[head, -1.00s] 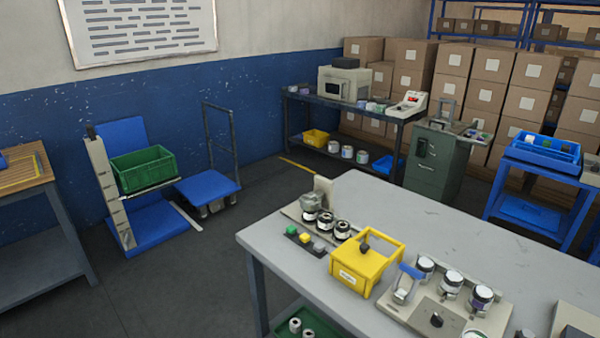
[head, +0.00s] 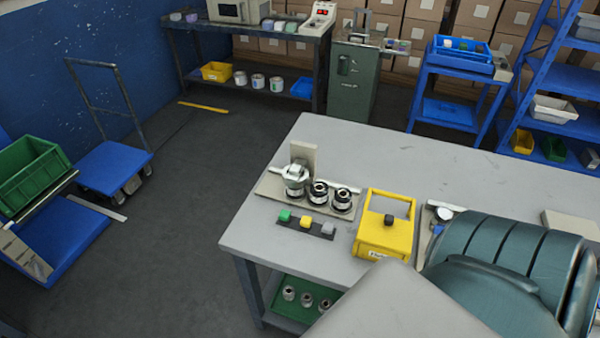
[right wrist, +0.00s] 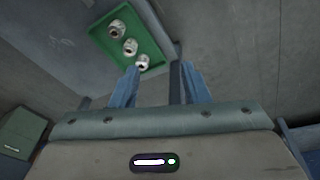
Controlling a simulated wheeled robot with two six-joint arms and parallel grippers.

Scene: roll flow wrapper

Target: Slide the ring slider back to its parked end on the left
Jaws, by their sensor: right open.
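I cannot pick out the ring slider for sure. On the grey table (head: 335,138) in the head view, a silver clamp-like piece (head: 295,177) stands at the left end of a beige plate (head: 271,188), beside two dark-and-silver rollers (head: 318,191). A second station (head: 443,213) at the right is mostly hidden behind my teal arm; only a white-and-dark round top and a bit of blue show. My right gripper (right wrist: 156,70) is open and empty in the right wrist view, its fingers pointing toward the floor and a green tray. My left gripper is out of view.
A yellow box (head: 383,240) with a black knob and a strip with green, yellow and grey buttons (head: 306,225) stand near the table's front edge. A green tray (head: 290,312) with white rolls is underneath; it also shows in the right wrist view (right wrist: 108,48).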

